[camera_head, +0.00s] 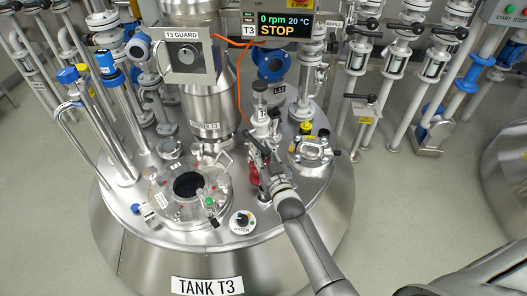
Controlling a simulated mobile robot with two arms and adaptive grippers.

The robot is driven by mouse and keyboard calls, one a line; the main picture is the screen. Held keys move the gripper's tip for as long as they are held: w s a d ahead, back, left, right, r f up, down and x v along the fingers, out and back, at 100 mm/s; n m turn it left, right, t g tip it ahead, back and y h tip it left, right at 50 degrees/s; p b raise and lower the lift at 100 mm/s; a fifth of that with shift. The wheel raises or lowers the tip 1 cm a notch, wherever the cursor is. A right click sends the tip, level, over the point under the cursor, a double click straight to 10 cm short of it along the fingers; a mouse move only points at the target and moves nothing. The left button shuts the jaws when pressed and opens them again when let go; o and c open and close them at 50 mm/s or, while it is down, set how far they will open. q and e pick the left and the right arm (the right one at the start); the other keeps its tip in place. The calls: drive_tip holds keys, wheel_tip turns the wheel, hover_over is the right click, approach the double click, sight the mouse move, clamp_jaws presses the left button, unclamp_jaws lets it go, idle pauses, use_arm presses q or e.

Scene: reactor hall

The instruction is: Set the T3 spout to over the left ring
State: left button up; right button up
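Tank T3 (207,286) has a steel top with several fittings. A metal upright fitting (261,110) stands right of centre, with a small red part (253,173) low beside it; I cannot tell for sure whether this is the spout. My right gripper (257,148) comes in from the lower right and is at this fitting, overlapping it in the view. Its fingertips are small and partly hidden, so contact and opening are unclear. No part is clearly recognisable as the left ring. My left gripper is not in view.
A round hatch (160,200) with a dark opening lies left of the gripper. A knob (242,221) sits in front, and a smaller port (312,153) with clamps lies to the right. The T3 guard box (185,58) and a STOP display (285,24) stand behind.

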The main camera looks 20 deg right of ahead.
drive_tip(key=shift+o, duration=0.2)
drive_tip(key=shift+d, duration=0.1)
drive_tip(key=shift+r, duration=0.1)
drive_tip(key=s, duration=1.2)
